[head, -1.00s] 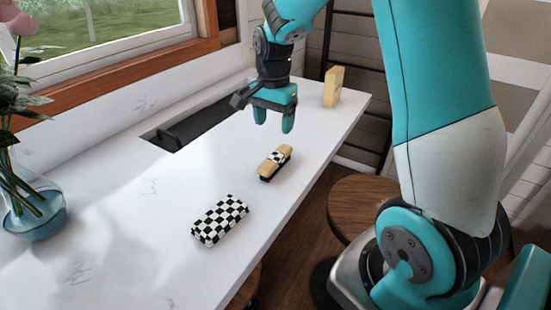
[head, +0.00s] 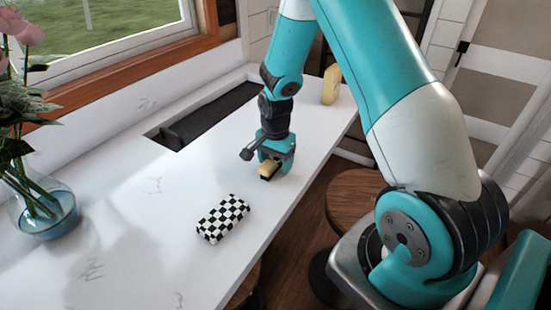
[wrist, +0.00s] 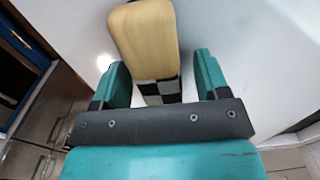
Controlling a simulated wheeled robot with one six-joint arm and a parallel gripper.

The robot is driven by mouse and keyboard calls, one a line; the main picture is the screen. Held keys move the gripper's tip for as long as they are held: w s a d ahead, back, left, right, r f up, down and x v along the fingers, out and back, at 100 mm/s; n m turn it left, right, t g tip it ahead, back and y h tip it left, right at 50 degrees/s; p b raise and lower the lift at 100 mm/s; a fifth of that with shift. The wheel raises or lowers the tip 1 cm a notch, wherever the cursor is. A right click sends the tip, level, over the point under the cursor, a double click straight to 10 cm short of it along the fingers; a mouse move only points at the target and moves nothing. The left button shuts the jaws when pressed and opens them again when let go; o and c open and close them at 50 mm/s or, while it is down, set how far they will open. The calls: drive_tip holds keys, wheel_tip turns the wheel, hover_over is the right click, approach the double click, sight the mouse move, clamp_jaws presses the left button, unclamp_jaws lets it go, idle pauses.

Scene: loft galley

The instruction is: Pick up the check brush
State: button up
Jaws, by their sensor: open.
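The check brush (head: 267,173) lies on the white counter, its pale wooden end showing from under my gripper in the head view. In the wrist view the brush (wrist: 147,42) has a tan wooden top and a black-and-white checked band. My gripper (head: 276,157) is low over the brush, pointing down. In the wrist view my gripper (wrist: 160,82) is open, with one teal finger on each side of the checked part and gaps beside it. The far part of the brush is hidden by my gripper.
A black-and-white checked block (head: 222,218) lies nearer on the white counter (head: 135,245). A yellowish block (head: 331,84) stands at the far end. A sink (head: 205,115) is behind to the left, and a glass vase (head: 45,215) with flowers stands at far left.

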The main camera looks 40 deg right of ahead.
drive_tip(key=c, duration=1.1)
drive_tip(key=shift+r, duration=0.1)
wheel_tip(320, 180, up, 20)
drive_tip(key=b, duration=0.4)
